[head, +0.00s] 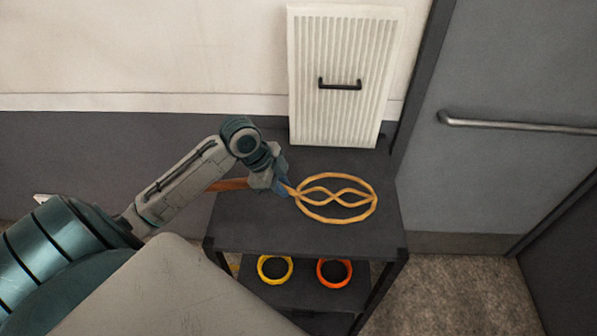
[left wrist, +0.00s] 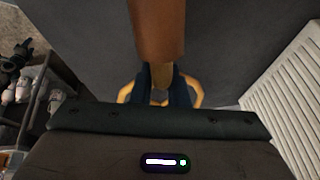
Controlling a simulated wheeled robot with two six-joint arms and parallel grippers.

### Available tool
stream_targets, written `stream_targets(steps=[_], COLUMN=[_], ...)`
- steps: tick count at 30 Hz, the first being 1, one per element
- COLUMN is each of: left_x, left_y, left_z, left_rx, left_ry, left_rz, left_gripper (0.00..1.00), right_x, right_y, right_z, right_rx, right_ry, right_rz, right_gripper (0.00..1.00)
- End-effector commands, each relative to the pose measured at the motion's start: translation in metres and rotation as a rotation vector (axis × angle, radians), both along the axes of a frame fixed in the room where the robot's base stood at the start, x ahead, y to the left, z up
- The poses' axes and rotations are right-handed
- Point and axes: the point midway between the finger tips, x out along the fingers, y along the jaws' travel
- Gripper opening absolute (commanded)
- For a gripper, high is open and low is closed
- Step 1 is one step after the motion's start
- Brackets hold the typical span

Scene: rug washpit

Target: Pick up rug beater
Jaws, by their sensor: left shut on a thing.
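The rug beater lies over the dark top of a small cart (head: 230,236). Its woven tan loop head (head: 335,217) is to the right and its brown handle (head: 228,184) points left. In the left wrist view the brown handle (left wrist: 157,30) comes in from the top, with parts of the loop showing on both sides of the fingers. My left gripper (head: 283,188) is shut on the rug beater near the neck between handle and loop; its fingers also show in the left wrist view (left wrist: 160,90). I cannot tell whether the beater touches the cart top. My right gripper is out of view.
A white ribbed panel with a black handle (head: 341,60) stands at the back of the cart against the wall. A yellow ring (head: 275,281) and an orange ring (head: 334,285) are on the lower shelf. A grey door with a bar (head: 515,125) is at right.

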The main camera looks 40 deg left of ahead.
Motion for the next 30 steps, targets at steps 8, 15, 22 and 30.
stream_targets(steps=[8, 15, 22, 30], left_x=[-0.046, -0.073, -0.086, -0.090], left_y=[0.030, 0.048, 0.057, 0.059], left_z=[0.012, 0.012, 0.011, 0.011], left_rx=[0.005, 0.003, 0.001, -0.002], left_ry=[0.007, 0.005, 0.001, -0.002], left_rz=[-0.002, -0.002, -0.001, -0.001], left_gripper=[0.00, 0.00, 0.00, 0.00], right_x=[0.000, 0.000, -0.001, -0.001], right_y=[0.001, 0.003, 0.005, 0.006], right_z=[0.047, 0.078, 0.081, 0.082], right_rx=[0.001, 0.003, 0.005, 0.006], right_ry=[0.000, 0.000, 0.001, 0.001], right_rz=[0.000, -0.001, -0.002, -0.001], right_gripper=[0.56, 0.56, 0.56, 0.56])
